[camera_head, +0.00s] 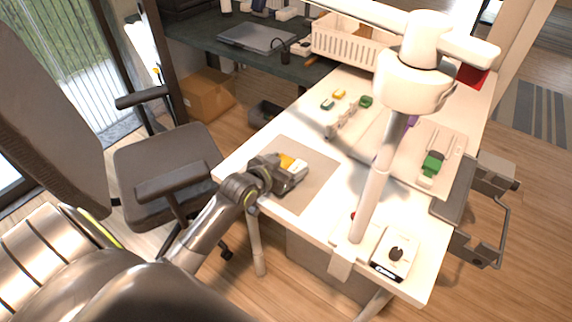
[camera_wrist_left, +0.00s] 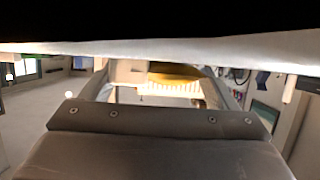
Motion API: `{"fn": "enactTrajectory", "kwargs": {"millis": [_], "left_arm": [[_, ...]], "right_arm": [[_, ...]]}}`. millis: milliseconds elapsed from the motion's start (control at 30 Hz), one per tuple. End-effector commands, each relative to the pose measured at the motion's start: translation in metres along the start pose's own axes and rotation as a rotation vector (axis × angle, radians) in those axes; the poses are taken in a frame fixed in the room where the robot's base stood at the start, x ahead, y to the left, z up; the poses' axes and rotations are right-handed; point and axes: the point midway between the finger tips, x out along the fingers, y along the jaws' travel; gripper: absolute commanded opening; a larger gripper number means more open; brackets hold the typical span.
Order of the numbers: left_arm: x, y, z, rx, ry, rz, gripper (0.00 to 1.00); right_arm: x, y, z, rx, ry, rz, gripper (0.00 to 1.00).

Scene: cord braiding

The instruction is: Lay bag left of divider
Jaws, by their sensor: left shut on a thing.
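My left gripper (camera_head: 292,172) is over the grey mat (camera_head: 318,164) near the left end of the white table. It is shut on a small yellow and white item (camera_head: 287,161), which may be the bag; the jaws hide part of it. In the left wrist view a yellow strip (camera_wrist_left: 182,72) shows beyond the dark gripper body, and the fingertips are not clear. A low grey bar-like piece (camera_head: 342,120) stands farther back on the table; I cannot tell whether it is the divider. My right gripper is not in view.
Small green and yellow pieces (camera_head: 339,94) lie behind the bar. A white stand (camera_head: 371,200) rises over the table's middle. A board with a green piece (camera_head: 433,163) lies at the right. A white basket (camera_head: 343,42) is at the back. A chair (camera_head: 165,160) stands at the left.

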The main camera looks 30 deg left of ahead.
Motion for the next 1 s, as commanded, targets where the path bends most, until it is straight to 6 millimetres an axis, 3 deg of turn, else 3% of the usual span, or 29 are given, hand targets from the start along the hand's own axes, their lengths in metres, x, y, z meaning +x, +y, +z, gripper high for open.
{"fn": "enactTrajectory", "kwargs": {"millis": [100,133,267,633,1000], "left_arm": [[0.002,0.000,0.003,0.000,0.001,0.000,0.58],[0.001,0.000,0.003,0.000,0.000,0.000,0.85],[0.001,0.000,0.002,0.000,0.000,0.000,1.00],[-0.008,-0.001,0.000,0.002,-0.001,-0.001,1.00],[-0.077,-0.001,0.000,0.004,-0.002,-0.001,1.00]], "right_arm": [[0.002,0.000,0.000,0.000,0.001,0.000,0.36],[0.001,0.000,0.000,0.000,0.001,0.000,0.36],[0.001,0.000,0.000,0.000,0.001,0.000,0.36],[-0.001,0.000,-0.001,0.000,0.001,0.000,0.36],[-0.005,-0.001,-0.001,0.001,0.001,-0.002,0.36]]}}
